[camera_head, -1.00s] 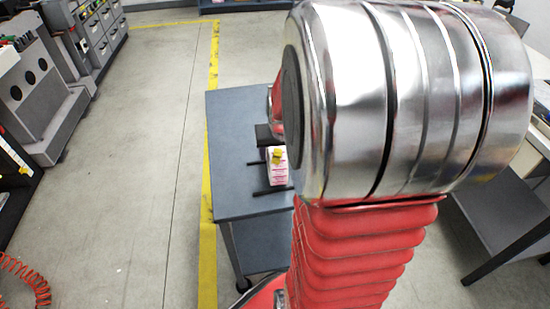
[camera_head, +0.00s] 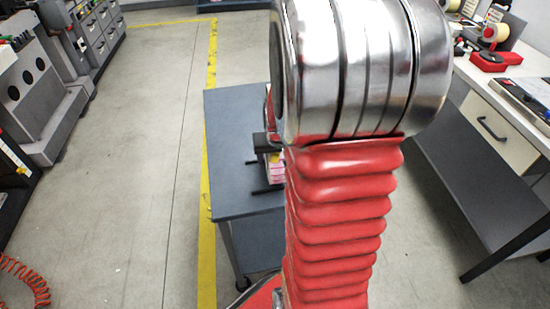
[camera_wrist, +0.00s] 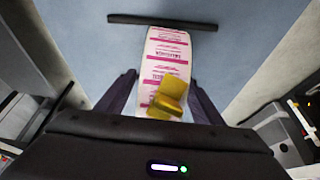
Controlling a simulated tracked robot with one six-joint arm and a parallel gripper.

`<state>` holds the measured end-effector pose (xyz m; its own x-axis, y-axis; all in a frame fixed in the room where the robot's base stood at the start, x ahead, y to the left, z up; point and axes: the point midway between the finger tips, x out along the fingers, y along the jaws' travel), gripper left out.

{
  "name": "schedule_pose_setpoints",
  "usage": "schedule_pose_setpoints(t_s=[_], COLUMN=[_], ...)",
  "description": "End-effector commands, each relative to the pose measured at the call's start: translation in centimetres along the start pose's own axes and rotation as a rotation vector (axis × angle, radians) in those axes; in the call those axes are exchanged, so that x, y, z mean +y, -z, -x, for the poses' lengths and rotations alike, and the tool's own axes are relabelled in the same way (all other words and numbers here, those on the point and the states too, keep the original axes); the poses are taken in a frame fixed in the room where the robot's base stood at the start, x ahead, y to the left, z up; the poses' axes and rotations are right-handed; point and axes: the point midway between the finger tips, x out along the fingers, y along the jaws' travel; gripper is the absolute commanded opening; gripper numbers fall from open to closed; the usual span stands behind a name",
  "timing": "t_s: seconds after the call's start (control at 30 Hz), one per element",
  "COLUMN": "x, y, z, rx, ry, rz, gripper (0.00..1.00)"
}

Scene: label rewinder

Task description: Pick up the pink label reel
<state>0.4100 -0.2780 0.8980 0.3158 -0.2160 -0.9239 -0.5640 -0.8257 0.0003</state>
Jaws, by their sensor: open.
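The pink label reel (camera_wrist: 165,52), white with pink print, is above the blue-grey table top (camera_wrist: 100,50) in the wrist view. A yellow piece (camera_wrist: 168,95) sits on its near end. My gripper (camera_wrist: 160,82) is open, with one dark finger on each side of the reel. Gaps show between the fingers and the reel, but I cannot tell their depth. In the head view the reel (camera_head: 276,167) is a small pink and white patch, mostly hidden behind my arm. The table (camera_head: 232,120) also shows there.
A dark bar (camera_wrist: 162,22) lies across the far end of the reel. In the head view a white-topped bench (camera_head: 505,75) with a drawer stands at the right, and grey machines (camera_head: 40,85) at the left. Open floor (camera_head: 130,170) with a yellow line lies left of the table.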

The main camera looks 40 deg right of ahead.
Motion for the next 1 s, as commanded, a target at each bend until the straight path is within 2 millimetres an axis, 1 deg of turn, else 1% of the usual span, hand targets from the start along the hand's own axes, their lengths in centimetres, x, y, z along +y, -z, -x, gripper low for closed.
schedule_pose_setpoints(t_s=[0.2, 0.23, 1.0], x=[0.02, 0.02, 0.07], y=[-0.01, -0.01, 0.00], z=[0.02, 0.02, 0.02], rx=[0.000, 0.000, 0.000], ry=[0.000, 0.000, -0.001], rz=[0.000, 0.000, -0.001], gripper=[0.61, 0.60, 0.05])
